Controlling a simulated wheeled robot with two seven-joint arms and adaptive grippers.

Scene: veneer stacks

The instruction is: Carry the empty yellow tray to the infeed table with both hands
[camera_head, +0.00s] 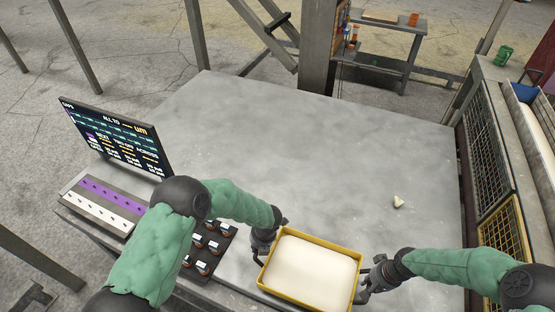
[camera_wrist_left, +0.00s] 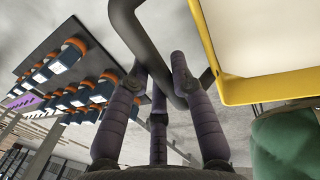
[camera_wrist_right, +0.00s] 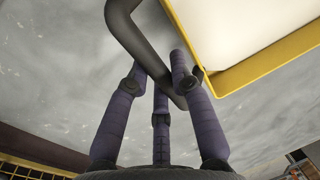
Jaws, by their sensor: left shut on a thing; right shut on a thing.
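The yellow tray (camera_head: 310,241) is at the front of the grey table, with a plain cream surface inside its yellow rim; no separate loose items show in it. My left gripper (camera_head: 262,246) is at its left side and my right gripper (camera_head: 367,281) at its right side. In the left wrist view, the fingers (camera_wrist_left: 160,85) are shut around a dark bar handle beside the yellow rim (camera_wrist_left: 265,90). The right wrist view shows the fingers (camera_wrist_right: 162,85) shut around the matching handle by the rim (camera_wrist_right: 262,68). Whether the tray touches the table is unclear.
The grey table (camera_head: 300,135) is largely clear beyond the tray. A small pale piece (camera_head: 398,202) lies to the right. A screen (camera_head: 115,135), a purple-and-white strip panel (camera_head: 103,204) and a dark rack of orange-and-white items (camera_head: 208,247) stand left. A mesh-sided conveyor (camera_head: 487,150) borders the right.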

